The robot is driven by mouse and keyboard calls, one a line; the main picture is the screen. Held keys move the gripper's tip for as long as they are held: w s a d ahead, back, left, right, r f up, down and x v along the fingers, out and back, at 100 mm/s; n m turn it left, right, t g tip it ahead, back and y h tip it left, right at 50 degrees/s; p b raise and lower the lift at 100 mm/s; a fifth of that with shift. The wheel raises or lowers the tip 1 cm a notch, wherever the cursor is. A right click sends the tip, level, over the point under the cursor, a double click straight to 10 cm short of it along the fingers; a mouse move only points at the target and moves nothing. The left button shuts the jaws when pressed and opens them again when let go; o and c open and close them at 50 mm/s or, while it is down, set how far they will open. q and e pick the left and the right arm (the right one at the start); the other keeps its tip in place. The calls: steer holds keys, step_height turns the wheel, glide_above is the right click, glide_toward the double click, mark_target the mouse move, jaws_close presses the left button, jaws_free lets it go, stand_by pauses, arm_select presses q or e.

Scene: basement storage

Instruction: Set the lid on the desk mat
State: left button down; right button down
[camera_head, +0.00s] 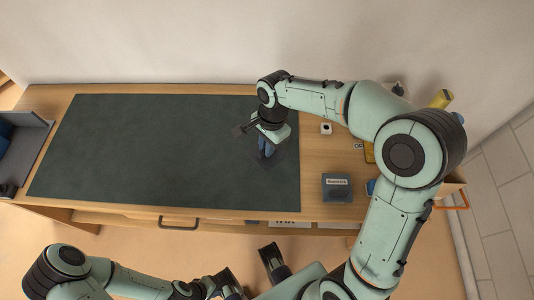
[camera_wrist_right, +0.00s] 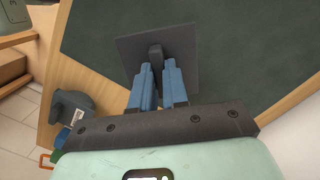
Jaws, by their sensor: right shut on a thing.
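The lid is a dark grey square plate with a small block-like knob. In the right wrist view the lid (camera_wrist_right: 181,45) lies in front of the blue fingers of my right gripper (camera_wrist_right: 157,68), which are shut on its knob. The lid (camera_head: 260,163) also shows in the head view, near the right edge of the dark green desk mat (camera_head: 150,150). My right gripper (camera_head: 266,150) is above it. I cannot tell whether the lid touches the mat. My left gripper (camera_head: 228,284) is low in the head view, in front of the desk, and its fingers are unclear.
A dark grey labelled box (camera_head: 337,188) and a small white cube (camera_head: 326,128) stand right of the mat. A grey tray (camera_head: 32,145) is at the desk's left end. The left and middle of the mat are bare. A drawer handle (camera_head: 178,224) is on the front.

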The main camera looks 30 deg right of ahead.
steer(key=shift+f+b, duration=0.35)
steer(key=shift+f, duration=2)
steer(key=shift+f, duration=0.1)
steer(key=c, duration=1.1)
jaws_free()
steer(key=shift+r, duration=0.25)
steer(key=r, duration=0.4)
steer(key=d+r+p, duration=0.1)
steer(key=r, duration=0.3)
steer(key=r+p, duration=0.1)
steer(key=r, duration=0.2)
steer(key=shift+w+d+r, duration=0.15)
steer(key=shift+d+r, duration=0.05)
steer(key=shift+r, duration=0.2)
